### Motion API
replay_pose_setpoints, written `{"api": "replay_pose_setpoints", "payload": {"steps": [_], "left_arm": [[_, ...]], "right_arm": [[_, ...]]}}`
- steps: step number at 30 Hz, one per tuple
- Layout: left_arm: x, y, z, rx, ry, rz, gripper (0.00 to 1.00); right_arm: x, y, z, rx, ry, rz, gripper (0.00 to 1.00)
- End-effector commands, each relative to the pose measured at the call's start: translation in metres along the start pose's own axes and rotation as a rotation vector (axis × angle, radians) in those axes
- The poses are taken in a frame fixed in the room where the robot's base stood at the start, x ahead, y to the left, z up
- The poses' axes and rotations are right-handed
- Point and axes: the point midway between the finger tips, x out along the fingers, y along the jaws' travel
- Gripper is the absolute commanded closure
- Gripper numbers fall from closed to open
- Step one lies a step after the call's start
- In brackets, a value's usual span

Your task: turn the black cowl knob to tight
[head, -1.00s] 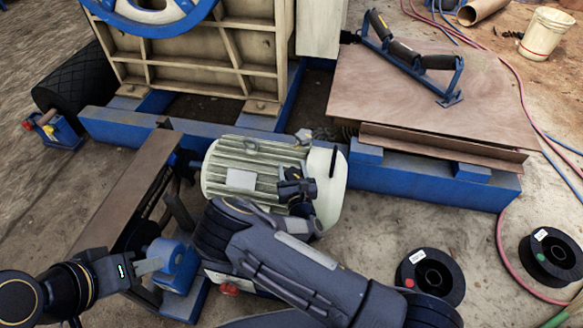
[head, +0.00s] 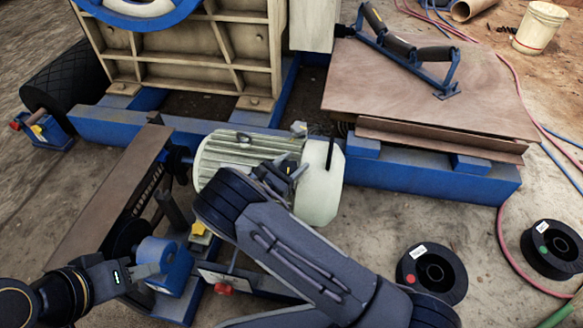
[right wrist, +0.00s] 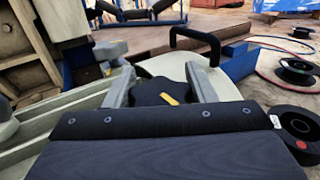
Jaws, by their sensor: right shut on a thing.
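The black cowl knob (right wrist: 160,92) is a lobed dark knob with a yellow mark, on the pale end cowl (head: 320,185) of the ribbed motor. In the right wrist view it sits between the two grey fingers of my right gripper (right wrist: 160,88), which is shut on it. In the head view my right gripper (head: 283,172) is over the cowl end of the motor (head: 235,155), and the knob is hidden there. My left gripper (head: 143,272) is at the lower left beside a blue rounded part (head: 160,255); its jaw opening is unclear.
A black handle (right wrist: 195,42) arches from the cowl near my right gripper. A brown guard (head: 105,195) stands left of the motor. Blue frame beams (head: 430,185) run behind. Two black spools (head: 430,275) lie on the ground at right, with bare ground between.

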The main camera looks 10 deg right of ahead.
Motion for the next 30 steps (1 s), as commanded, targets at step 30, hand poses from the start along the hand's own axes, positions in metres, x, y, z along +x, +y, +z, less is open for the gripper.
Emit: {"api": "replay_pose_setpoints", "payload": {"steps": [30], "left_arm": [[0.05,-0.023,0.025,0.0,0.0,0.0,0.64]], "right_arm": [[-0.003,-0.01,0.0,-0.001,-0.004,-0.603,0.73]]}}
